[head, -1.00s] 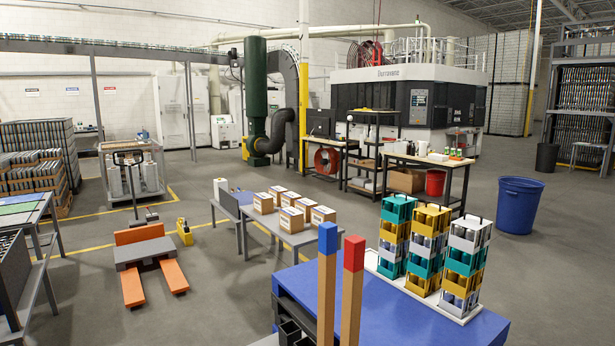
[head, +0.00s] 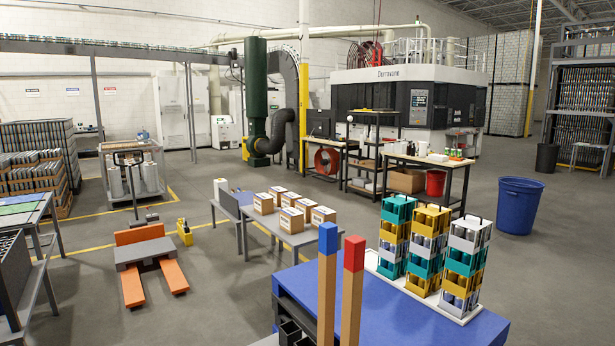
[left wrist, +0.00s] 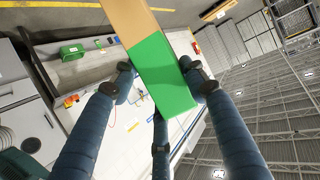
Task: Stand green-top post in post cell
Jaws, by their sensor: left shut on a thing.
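The green-top post, a tan wooden post with a green end (left wrist: 163,75), shows large in the left wrist view. My left gripper (left wrist: 160,84) is shut on it around its green end, with dark blue fingers on its sides; the tan part runs out of the top of the picture. In the head view, a blue-top post (head: 327,285) and a red-top post (head: 352,290) stand upright side by side at the bottom. Dark open-topped cells (head: 290,331) show at the lower edge, partly cut off. Neither gripper is in the head view.
A blue-topped table (head: 400,312) holds a white tray (head: 459,318) with three stacks of coloured crates (head: 430,250). A grey table (head: 268,226) with several boxes stands behind. An orange pallet jack (head: 140,237) is at left. The floor between is open.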

